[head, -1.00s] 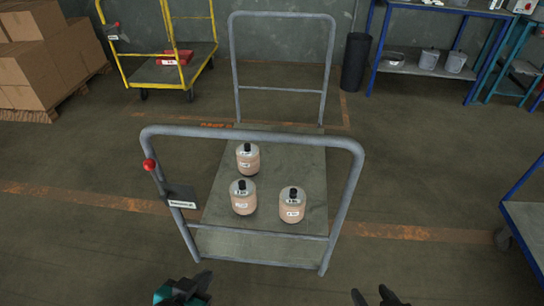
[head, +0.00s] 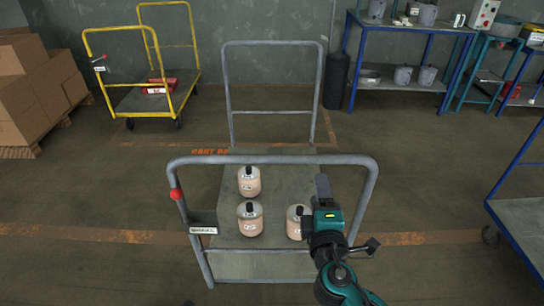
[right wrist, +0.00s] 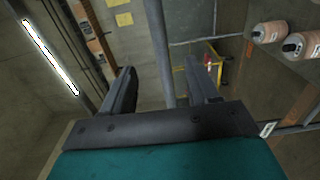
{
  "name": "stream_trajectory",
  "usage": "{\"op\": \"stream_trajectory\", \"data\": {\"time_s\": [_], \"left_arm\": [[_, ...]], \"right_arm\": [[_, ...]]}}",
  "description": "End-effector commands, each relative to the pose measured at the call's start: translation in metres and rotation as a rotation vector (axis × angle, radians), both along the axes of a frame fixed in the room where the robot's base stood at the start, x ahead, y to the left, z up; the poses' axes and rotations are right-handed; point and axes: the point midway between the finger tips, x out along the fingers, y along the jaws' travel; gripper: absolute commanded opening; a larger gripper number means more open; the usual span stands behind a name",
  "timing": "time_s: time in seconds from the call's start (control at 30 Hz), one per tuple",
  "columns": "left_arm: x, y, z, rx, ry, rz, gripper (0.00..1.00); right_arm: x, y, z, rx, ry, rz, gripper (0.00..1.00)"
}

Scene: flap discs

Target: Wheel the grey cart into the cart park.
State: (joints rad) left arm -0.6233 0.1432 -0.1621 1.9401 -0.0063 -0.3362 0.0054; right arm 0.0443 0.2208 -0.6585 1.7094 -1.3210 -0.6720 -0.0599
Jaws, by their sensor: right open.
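The grey cart (head: 272,158) stands in the middle of the head view, its near push handle towards me and a taller hoop at its far end. Several jars, three visible, stand on its deck (head: 283,185). The cart park shows as orange floor lines and lettering (head: 210,152) by the wall; the cart's far end reaches that lettering. My right gripper (head: 316,200) is at the right part of the near handle. In the right wrist view its open fingers (right wrist: 160,85) have the grey handle tube (right wrist: 158,40) between them. My left gripper is out of view.
A yellow cart (head: 150,97) with a red item stands back left. Boxes on a pallet (head: 35,90) are at the left. A dark bin (head: 336,80) and blue shelf (head: 400,85) stand behind right. A blue-framed cart (head: 520,215) is near right.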

Motion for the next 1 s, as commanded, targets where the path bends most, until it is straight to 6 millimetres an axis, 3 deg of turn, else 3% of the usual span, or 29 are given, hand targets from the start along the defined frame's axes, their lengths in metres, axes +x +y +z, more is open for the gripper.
{"op": "stream_trajectory", "data": {"time_s": [0.17,0.37,0.6,1.0], "left_arm": [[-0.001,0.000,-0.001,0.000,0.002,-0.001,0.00],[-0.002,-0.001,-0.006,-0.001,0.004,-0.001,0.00],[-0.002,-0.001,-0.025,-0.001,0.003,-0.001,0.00],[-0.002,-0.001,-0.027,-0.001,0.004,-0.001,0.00]], "right_arm": [[0.024,0.000,0.002,-0.004,-0.007,-0.002,0.60],[0.068,0.000,0.001,-0.004,-0.005,-0.001,0.60],[0.105,0.001,-0.002,0.000,-0.003,0.000,0.60],[0.114,0.000,0.000,0.000,-0.001,0.000,0.60]]}}
